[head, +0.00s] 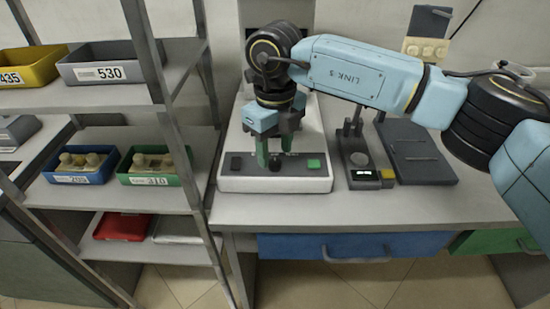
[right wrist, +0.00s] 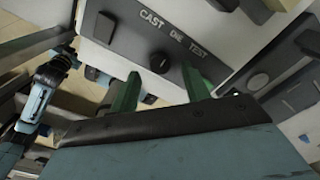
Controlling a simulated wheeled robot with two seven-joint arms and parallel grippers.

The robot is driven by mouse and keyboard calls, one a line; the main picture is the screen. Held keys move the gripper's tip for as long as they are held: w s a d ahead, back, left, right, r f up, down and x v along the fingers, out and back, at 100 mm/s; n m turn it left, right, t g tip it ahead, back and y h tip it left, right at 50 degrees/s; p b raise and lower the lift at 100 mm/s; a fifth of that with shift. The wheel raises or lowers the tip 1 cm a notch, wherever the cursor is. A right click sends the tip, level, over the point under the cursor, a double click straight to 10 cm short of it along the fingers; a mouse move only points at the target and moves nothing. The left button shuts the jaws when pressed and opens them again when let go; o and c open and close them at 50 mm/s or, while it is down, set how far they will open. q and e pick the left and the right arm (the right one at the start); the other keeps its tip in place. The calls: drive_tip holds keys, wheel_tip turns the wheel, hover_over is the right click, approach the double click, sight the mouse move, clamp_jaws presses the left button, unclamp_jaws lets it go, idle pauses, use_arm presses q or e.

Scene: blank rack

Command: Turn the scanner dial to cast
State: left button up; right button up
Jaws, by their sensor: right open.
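The scanner (head: 230,184) is a white box on the bench with a dark front strip. Its round black dial (head: 275,166) sits mid-strip; in the right wrist view the dial (right wrist: 160,62) shows below the words CAST, DIE and TEST. A small pale mark shows on the dial, but I cannot tell surely which word it points to. My right gripper (head: 275,154) points down just above the dial, its green fingers apart and empty. In the right wrist view the fingers (right wrist: 162,88) stand to either side of the dial, apart from it.
A green button (head: 314,164) sits right of the dial. A dark device with a small display (head: 365,175) and a dark flat plate (head: 420,155) stand to the right. A shelf rack with numbered bins (head: 80,178) stands left. The front bench edge is clear.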

sight(275, 164)
drive_tip(key=shift+f, duration=1.1)
use_arm(q)
drive_tip(key=shift+w+d+r, duration=0.2)
drive_tip(key=shift+d+r, duration=0.2)
drive_tip(key=shift+r, duration=0.15)
use_arm(e)
drive_tip(key=c, duration=1)
